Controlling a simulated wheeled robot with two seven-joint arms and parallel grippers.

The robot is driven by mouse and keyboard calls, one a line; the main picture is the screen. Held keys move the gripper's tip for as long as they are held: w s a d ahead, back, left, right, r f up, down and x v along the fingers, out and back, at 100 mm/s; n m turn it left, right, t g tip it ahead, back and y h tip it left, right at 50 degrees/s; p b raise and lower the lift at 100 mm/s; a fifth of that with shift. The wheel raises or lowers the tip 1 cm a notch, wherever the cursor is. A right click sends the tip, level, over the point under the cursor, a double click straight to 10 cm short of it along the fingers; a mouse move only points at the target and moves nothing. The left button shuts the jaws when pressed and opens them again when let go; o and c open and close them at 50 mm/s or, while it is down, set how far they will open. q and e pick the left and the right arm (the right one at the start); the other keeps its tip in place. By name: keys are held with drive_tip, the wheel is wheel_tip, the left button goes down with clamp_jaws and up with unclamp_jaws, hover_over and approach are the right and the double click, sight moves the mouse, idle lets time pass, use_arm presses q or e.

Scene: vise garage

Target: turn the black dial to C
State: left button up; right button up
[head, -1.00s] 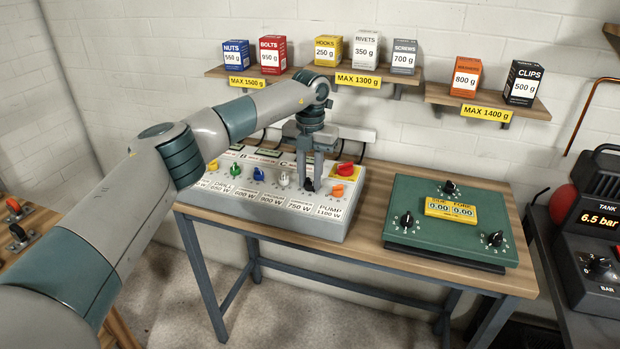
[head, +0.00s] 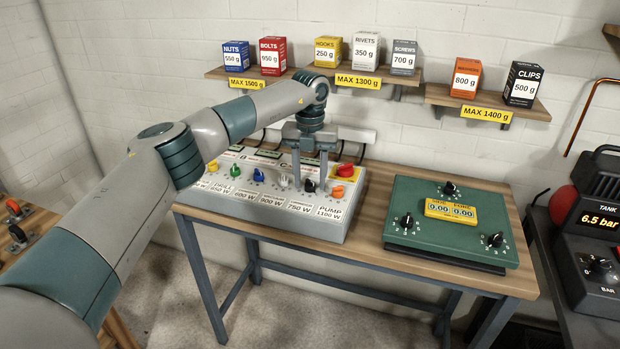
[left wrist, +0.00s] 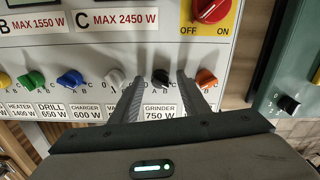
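The black dial (head: 310,186) is on the sloping grey panel (head: 270,220), above the GRINDER 750 W label. It also shows in the left wrist view (left wrist: 161,77), with small letters around it; I cannot tell for sure which letter it points to. My left gripper (head: 310,180) points down over the panel with one finger on each side of the black dial. The fingers are spread, and in the left wrist view (left wrist: 158,84) a gap shows between the dial and each finger. It holds nothing. My right gripper is not in view.
A white dial (head: 284,181) is close left of the fingers and an orange dial (head: 337,190) close right. A red switch (head: 345,170) on a yellow plate is behind. A green box (head: 450,230) with black knobs stands to the right on the bench.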

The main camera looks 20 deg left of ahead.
sight(310, 180)
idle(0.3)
use_arm(q)
drive_tip(key=shift+r, duration=0.6)
wheel_tip(310, 180, up, 16)
drive_tip(key=b, duration=0.2)
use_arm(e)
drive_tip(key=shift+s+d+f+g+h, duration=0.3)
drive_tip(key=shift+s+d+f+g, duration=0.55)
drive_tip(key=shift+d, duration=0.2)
